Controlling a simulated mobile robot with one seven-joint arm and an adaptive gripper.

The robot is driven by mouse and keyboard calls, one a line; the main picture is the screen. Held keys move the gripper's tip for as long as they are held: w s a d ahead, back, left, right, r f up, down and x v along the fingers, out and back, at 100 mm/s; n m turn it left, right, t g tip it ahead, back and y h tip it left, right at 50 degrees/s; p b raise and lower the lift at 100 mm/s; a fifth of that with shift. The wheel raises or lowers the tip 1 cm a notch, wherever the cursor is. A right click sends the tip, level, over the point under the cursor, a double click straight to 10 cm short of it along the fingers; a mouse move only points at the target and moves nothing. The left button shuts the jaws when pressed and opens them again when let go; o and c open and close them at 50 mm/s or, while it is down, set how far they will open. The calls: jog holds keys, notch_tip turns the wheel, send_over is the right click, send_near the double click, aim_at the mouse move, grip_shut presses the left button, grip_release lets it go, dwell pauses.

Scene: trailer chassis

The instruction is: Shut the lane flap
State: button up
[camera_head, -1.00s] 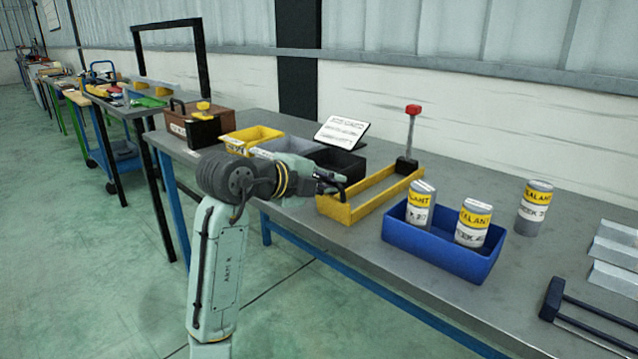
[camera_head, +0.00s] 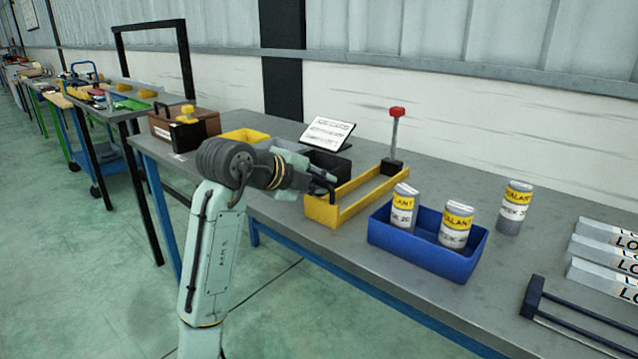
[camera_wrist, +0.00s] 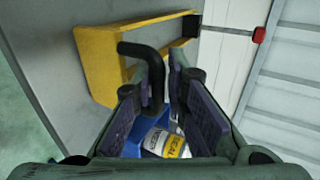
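A yellow frame (camera_head: 350,205) lies on the grey bench, its front-left end panel facing my gripper; no part is clearly marked as the lane flap. A dark base with an upright grey lever and red knob (camera_head: 397,112) stands at its back end. My gripper (camera_head: 322,183) is just above and left of the near yellow panel. In the wrist view, the yellow frame (camera_wrist: 103,65) is ahead and a black bent bar (camera_wrist: 153,75) runs between my gripper's (camera_wrist: 165,72) spread fingers. A gap shows beside the bar. I cannot tell whether the bar joins the yellow panel.
A blue bin (camera_head: 420,248) with two sealant cans stands close to the right of the frame; another can (camera_head: 514,208) is behind it. A black bin (camera_head: 328,165) and a sign (camera_head: 327,133) are behind my gripper. Silver pieces (camera_head: 605,245) and a dark-railed rack (camera_head: 575,320) lie right.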

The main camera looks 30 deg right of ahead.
jog(key=o, duration=0.4)
jog(key=shift+c, duration=0.2)
jog(key=v, duration=1.2)
